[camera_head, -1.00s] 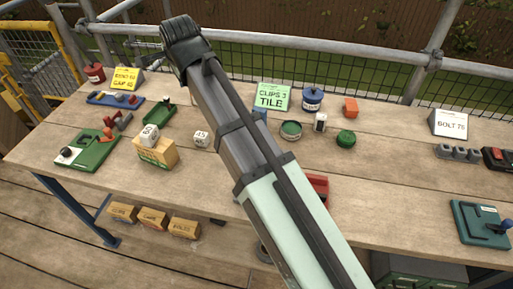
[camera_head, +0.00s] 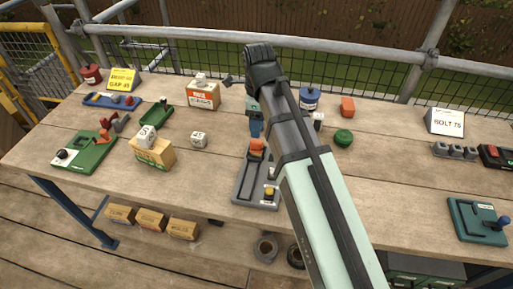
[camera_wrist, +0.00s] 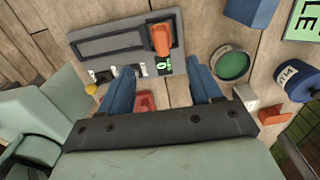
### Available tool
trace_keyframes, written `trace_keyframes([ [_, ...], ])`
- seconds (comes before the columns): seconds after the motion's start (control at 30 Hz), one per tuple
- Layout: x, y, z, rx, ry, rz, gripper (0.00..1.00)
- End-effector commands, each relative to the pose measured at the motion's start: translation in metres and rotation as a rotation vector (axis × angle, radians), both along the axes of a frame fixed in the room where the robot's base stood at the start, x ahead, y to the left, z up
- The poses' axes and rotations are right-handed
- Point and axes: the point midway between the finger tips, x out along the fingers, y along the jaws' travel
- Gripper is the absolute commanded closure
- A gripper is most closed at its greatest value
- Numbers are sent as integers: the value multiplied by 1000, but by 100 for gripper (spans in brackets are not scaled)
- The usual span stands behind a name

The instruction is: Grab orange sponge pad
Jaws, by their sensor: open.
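The orange sponge pad looks to be the small orange block (camera_head: 347,107) at the back of the bench in the head view, behind the green round lid (camera_head: 343,138). In the wrist view it shows at the right edge area (camera_wrist: 273,116), beside the blue pot (camera_wrist: 295,81). My gripper (camera_wrist: 160,72) is open, with its two blue fingers apart and nothing gripped. In the head view, my gripper (camera_head: 256,131) is partly hidden by my arm. It is left of the orange block and apart from it, above the grey fixture (camera_head: 243,184).
The grey fixture carries an upright orange lever (camera_wrist: 161,39). A green round tin (camera_wrist: 233,65) and a small white block (camera_wrist: 245,97) lie between my gripper and the orange block. A metal rail (camera_head: 380,62) runs behind the bench.

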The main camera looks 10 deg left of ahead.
Motion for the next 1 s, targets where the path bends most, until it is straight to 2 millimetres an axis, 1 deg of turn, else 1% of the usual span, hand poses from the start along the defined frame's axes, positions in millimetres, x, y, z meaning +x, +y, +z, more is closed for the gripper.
trace_keyframes([
  [0.03,-1,0,-8,-1,2,1,36],
  [0.1,-1,0,-18,-1,1,1,36],
  [0.3,0,0,-40,0,0,2,36],
  [0.4,0,0,-47,0,0,2,36],
  [0.73,1,2,-57,0,-1,2,36],
  [0.87,2,3,-69,0,0,2,36],
  [1.0,3,5,-86,0,0,2,36],
])
